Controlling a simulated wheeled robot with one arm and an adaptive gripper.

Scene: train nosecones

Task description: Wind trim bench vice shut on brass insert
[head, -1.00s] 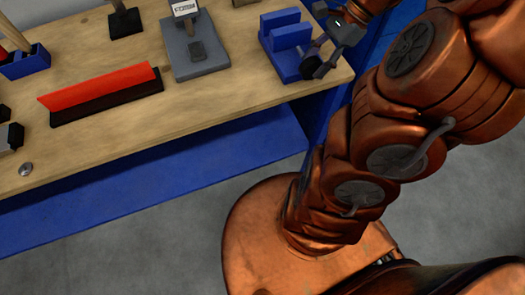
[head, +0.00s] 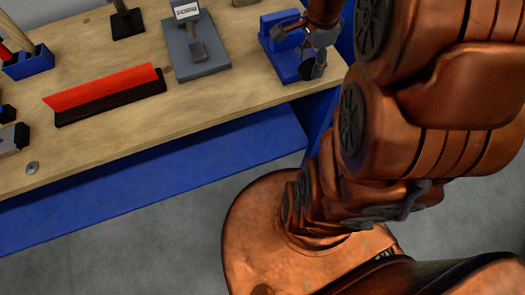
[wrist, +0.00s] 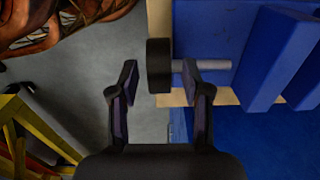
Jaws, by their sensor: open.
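The blue bench vice (head: 280,45) stands at the right end of the bench. In the wrist view its upright blue jaws (wrist: 272,58) are at the right, and a grey screw (wrist: 222,65) runs left from them to a dark round handwheel (wrist: 158,66). My gripper (head: 312,66) points down at the wheel end of the vice. It is open, and in the wrist view its fingers (wrist: 163,72) stand either side of the handwheel with a gap at each side. The right finger overlaps the screw. I cannot make out the brass insert; my gripper covers part of the vice in the head view.
A grey stand (head: 203,62) with a white label is left of the vice. A red strip in a dark base (head: 140,92) lies further left, near a blue holder (head: 30,64). Bare wood (head: 225,95) lies in front. A blue panel (head: 240,135) runs below the bench.

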